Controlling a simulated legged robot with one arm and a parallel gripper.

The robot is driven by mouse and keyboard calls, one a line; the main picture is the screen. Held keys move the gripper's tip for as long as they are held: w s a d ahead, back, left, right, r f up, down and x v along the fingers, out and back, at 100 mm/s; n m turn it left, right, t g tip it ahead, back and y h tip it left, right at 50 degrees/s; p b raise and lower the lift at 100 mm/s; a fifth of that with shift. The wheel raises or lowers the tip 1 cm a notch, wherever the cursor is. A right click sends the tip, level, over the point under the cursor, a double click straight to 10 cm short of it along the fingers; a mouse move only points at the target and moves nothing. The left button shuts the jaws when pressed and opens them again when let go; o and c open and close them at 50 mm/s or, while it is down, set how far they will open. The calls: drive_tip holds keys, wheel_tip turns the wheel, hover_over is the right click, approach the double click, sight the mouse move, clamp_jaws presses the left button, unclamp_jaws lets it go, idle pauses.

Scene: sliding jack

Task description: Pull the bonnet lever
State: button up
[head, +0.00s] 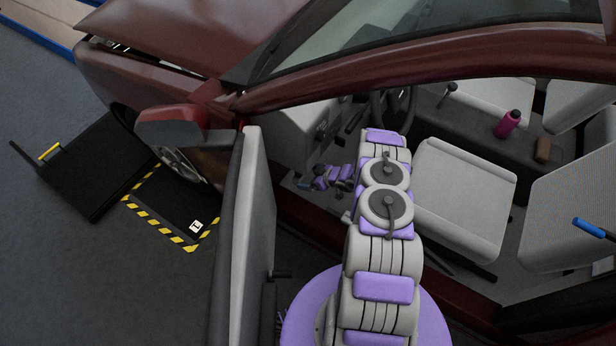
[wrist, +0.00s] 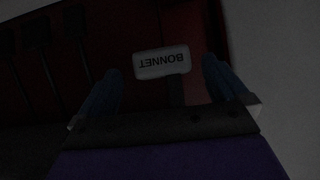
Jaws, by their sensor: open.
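The bonnet lever (wrist: 161,62) shows in the dim wrist view as a pale plate with the word BONNET upside down on it. My gripper (wrist: 161,76) is open, with its two blue fingers apart, one on each side of the plate. I cannot tell whether either finger touches it. In the head view my gripper (head: 311,183) is low in the driver's footwell, beyond the open door, and the lever cannot be made out there. The red bonnet (head: 180,28) is at the top left, with a dark gap along its near edge.
The open car door (head: 244,230) stands left of my arm, and the seat (head: 465,195) is to its right. The steering wheel (head: 401,103) is above the footwell. A pink bottle (head: 507,123) stands between the seats. Pedals (wrist: 75,22) show dimly in the wrist view.

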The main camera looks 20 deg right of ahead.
drive_tip(key=p+v, duration=0.3)
drive_tip(key=v, duration=1.3)
drive_tip(key=shift+d, duration=0.1)
drive_tip(key=shift+f, duration=0.1)
